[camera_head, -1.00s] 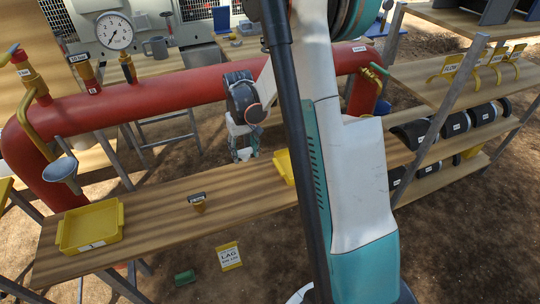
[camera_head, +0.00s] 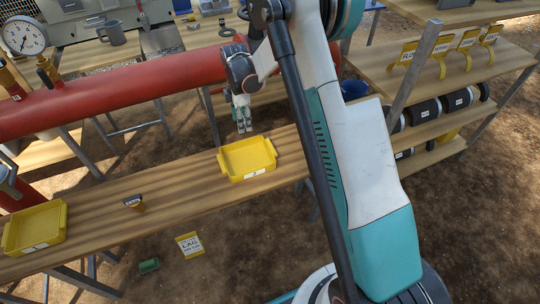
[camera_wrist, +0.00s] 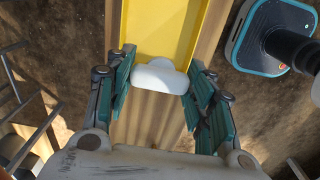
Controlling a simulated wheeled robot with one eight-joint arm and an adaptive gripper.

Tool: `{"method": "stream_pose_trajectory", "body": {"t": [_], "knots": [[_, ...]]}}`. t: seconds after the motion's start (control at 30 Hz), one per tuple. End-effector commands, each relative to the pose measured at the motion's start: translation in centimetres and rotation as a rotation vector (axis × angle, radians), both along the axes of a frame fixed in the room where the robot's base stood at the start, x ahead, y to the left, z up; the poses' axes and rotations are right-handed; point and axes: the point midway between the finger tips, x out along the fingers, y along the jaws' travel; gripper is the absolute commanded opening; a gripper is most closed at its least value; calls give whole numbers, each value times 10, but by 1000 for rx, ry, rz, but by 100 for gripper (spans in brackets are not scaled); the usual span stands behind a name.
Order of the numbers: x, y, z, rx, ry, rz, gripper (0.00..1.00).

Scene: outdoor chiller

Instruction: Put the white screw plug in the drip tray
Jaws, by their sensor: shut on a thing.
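My gripper (camera_head: 242,126) is just behind a yellow tray (camera_head: 247,156) on the long wooden bench, above the far edge. In the wrist view my gripper (camera_wrist: 160,82) is shut on the white screw plug (camera_wrist: 160,76), which sits between the two teal fingertips. The yellow tray (camera_wrist: 165,28) shows just beyond the plug there, and the part I see is empty. The plug is too small to make out in the head view. A second yellow tray (camera_head: 35,229) stands at the bench's left end. I cannot tell which tray is the drip tray.
A small dark-topped tag or plug (camera_head: 134,202) stands on the bench (camera_head: 185,190) between the trays. A red pipe (camera_head: 120,90) runs behind the bench. A shelf with dark rolls (camera_head: 425,110) is at right. A yellow sign (camera_head: 189,244) and green object (camera_head: 149,265) lie on the ground.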

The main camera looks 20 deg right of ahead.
Motion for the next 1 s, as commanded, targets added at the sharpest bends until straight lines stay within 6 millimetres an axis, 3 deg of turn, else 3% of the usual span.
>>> {"method": "stream_pose_trajectory", "body": {"t": [0.17,0.7,1.0], "knots": [[3,6,-16,0,0,51,6],[2,5,-141,0,0,48,6],[2,5,-163,0,0,48,6]]}}
